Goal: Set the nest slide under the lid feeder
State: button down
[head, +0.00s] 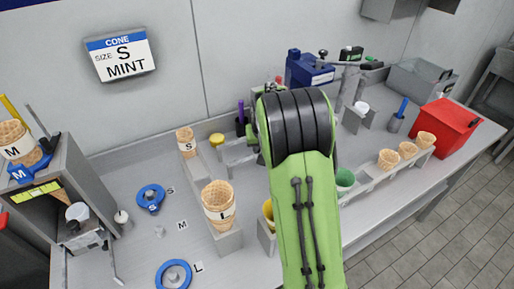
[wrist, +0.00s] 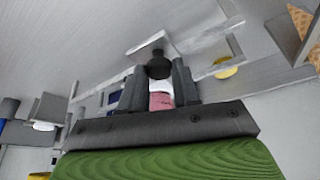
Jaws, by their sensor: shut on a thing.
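In the wrist view my gripper (wrist: 157,84) has its two dark fingers close around a small piece with a black round knob (wrist: 158,66) and a white and pink body. I cannot tell whether this piece is part of the nest slide. A pale plate with an opening lies just beyond the fingers. In the head view my green arm hides my gripper and what it holds. A blue machine (head: 304,70) with a black knob on top stands at the back; it may be the lid feeder, but I cannot tell.
Racks with cones (head: 219,206) stand left of my arm, and smaller cones (head: 408,150) sit on a rail at right. A red box (head: 446,126) is near the right edge. Blue rings (head: 150,198) lie at left. A sign (head: 120,55) reads cone size S, mint.

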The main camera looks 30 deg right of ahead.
jog(key=c, duration=0.8)
grip_release()
jog(key=p+v, duration=0.2)
jog(key=v, duration=1.3)
jog(key=shift+s+r+p, duration=0.25)
jog(key=shift+r+p, duration=0.1)
jog(key=shift+p, duration=0.05)
